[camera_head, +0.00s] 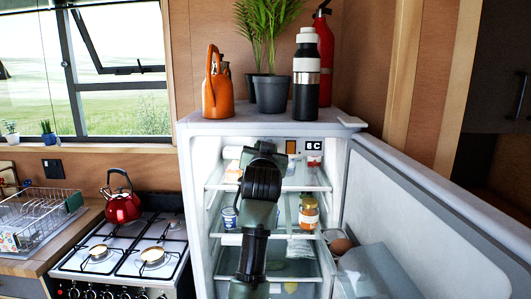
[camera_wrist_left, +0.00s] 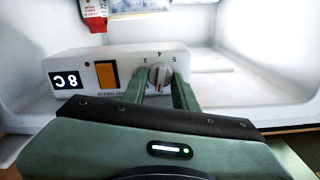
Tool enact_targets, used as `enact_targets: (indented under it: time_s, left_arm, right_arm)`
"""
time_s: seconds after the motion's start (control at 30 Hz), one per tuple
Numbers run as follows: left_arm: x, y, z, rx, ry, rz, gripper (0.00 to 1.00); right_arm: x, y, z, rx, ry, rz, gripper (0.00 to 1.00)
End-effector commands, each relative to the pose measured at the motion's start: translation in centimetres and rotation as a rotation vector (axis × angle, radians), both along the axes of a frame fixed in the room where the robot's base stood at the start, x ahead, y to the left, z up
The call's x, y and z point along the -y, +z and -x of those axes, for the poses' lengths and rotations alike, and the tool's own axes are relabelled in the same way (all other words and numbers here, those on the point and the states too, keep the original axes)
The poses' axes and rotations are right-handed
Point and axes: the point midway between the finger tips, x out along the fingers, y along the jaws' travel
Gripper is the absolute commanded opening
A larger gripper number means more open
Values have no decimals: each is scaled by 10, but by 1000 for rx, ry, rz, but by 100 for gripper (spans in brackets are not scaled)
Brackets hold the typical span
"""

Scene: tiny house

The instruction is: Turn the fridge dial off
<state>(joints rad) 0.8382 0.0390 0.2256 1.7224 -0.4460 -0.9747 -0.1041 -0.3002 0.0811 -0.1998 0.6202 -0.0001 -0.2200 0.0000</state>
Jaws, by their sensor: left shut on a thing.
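The fridge (camera_head: 197,180) stands open, with a white control box inside at the top. The fridge dial (camera_wrist_left: 160,75) is a small light knob on that box, with a reddish mark and upside-down numbers beside it in the left wrist view. My left gripper (camera_wrist_left: 166,90) is shut on the dial, one finger on each side. In the head view my left arm reaches into the fridge and the wrist hides the dial. The display (camera_head: 313,146) reads 8C; it also shows upside down in the left wrist view (camera_wrist_left: 66,80). My right gripper is in neither view.
The open fridge door (camera_head: 420,225) stands to the right. On top stand an orange can (camera_head: 217,95), a potted plant (camera_head: 271,93), a flask (camera_head: 306,85) and an extinguisher (camera_head: 325,50). A stove with a red kettle (camera_head: 123,207) is left.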

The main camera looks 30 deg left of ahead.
Motion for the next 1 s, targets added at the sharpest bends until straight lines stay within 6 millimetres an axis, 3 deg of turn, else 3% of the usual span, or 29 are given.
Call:
enact_targets:
  time_s: [0.4, 0.97, 1.0]
  left_arm:
    - [0, -3, 0, 98, -1, 174, 0]
    - [0, -3, 0, 114, -1, 201, 0]
    - [0, -3, 0, 114, -1, 201, 31]
  right_arm:
    - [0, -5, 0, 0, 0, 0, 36]
    - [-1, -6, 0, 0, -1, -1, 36]
    - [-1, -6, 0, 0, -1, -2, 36]
